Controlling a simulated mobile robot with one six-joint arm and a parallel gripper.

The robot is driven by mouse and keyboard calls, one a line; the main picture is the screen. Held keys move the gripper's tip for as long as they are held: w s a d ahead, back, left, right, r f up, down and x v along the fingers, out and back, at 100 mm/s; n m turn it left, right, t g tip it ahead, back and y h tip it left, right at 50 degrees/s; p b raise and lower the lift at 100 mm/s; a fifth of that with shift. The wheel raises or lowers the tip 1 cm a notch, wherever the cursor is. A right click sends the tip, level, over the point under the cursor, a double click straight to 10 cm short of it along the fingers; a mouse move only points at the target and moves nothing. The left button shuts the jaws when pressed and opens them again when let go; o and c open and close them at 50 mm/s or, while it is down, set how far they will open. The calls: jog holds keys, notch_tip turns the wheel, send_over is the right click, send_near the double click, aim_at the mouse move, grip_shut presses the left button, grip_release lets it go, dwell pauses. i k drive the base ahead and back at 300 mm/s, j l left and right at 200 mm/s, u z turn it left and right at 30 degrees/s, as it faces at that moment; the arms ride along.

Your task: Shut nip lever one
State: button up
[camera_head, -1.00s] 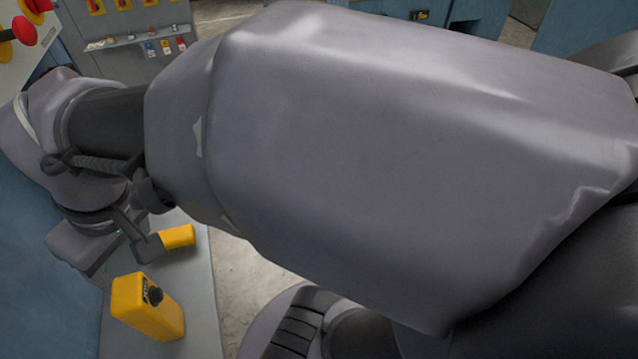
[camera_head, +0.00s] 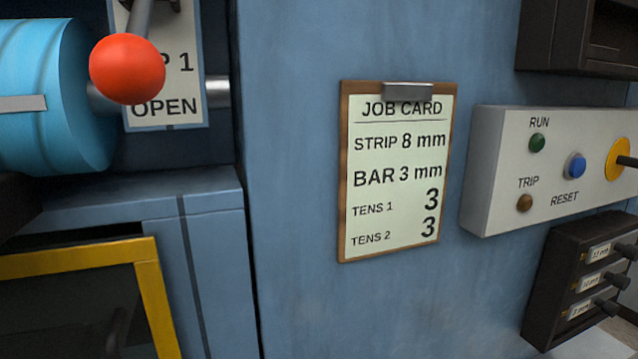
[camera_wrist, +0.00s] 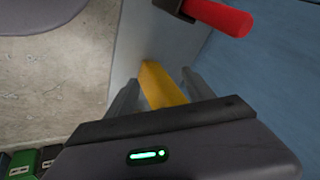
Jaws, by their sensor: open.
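The nip lever (camera_head: 127,68) shows in the head view at the upper left, as a red ball on a grey rod. It hangs in front of a white sign (camera_head: 165,108) that reads OPEN, with a "P 1" showing above; the ball hides part of the lettering. The lever's upper end is cut off by the picture's edge. My gripper (camera_wrist: 160,92) shows only in the wrist view. Its two grey fingers are apart. A yellow object (camera_wrist: 162,86) shows between them; I cannot tell whether they touch it.
A blue roller (camera_head: 60,110) is left of the lever. A job card (camera_head: 396,180) hangs on the blue panel, with a grey control box (camera_head: 490,170) to its right. A yellow-framed window (camera_head: 148,262) is below. The wrist view shows a red handle (camera_wrist: 220,16) above my fingers.

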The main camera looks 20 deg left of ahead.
aim_at(126, 69)
jog(key=k+j+u, duration=0.1)
jog(key=u, duration=0.3)
jog(key=k+j+u, duration=0.15)
jog(key=u, duration=0.25)
jog(key=k+j+u, duration=0.15)
jog(key=u, duration=0.25)
jog(key=k+j, duration=0.1)
